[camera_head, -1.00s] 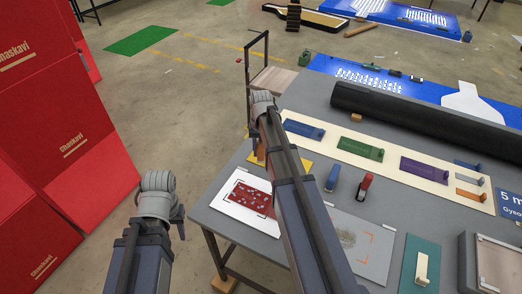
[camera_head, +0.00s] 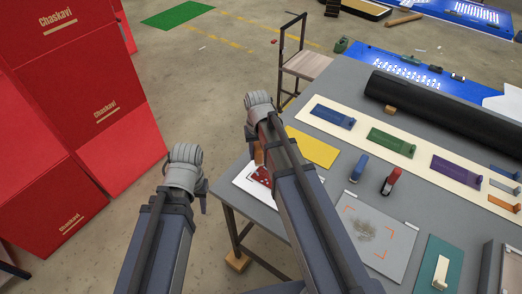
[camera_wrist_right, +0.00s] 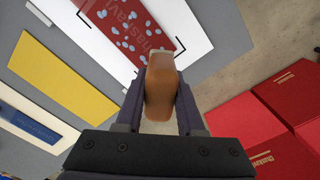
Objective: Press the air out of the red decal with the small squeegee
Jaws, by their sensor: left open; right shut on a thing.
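The red decal (camera_head: 262,174) lies on a white sheet (camera_head: 243,184) at the table's near left corner, mostly hidden behind my right arm in the head view. In the right wrist view, the decal (camera_wrist_right: 140,24) shows many pale blue bubbles and white lettering. My right gripper (camera_wrist_right: 160,88) is shut on the orange-brown small squeegee (camera_wrist_right: 160,72), whose end overlaps the decal's lower edge in that view. I cannot tell whether it touches. The squeegee (camera_head: 258,154) shows slightly in the head view. My left gripper (camera_head: 203,196) is open and empty, left of the table.
A yellow sheet (camera_head: 313,146) lies beside the white sheet. Blue (camera_head: 356,168) and red (camera_head: 391,181) handled tools stand on the grey table, near a grey panel (camera_head: 388,262) with orange corner marks. Red boxes (camera_head: 70,90) stand at left, with bare floor between.

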